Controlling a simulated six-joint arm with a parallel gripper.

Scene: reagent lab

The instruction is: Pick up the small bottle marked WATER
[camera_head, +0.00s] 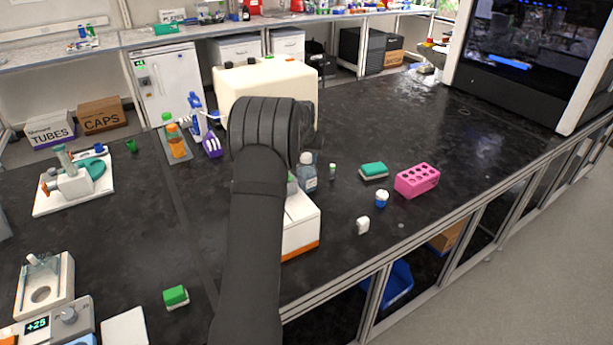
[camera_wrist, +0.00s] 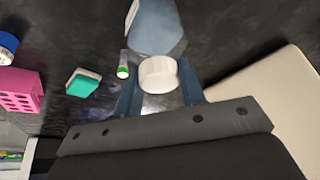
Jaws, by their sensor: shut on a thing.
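A small clear bluish bottle with a white cap (camera_head: 307,176) stands just right of my arm in the head view. In the wrist view its bluish body (camera_wrist: 157,24) is at the top, with its white cap nearer the camera. A white label edge shows on its side, but I cannot read any word on it. My gripper (camera_wrist: 157,84) has its two blue-grey fingers on either side of the cap and is shut on the bottle. In the head view my arm hides the gripper. I cannot tell whether the bottle's base touches the bench.
A small green-capped vial (camera_head: 332,172), a green sponge (camera_head: 373,171), a pink rack (camera_head: 417,181), a blue-and-white jar (camera_head: 381,199) and a small white item (camera_head: 362,225) stand to the right. A white box (camera_head: 301,228) is close beside my arm.

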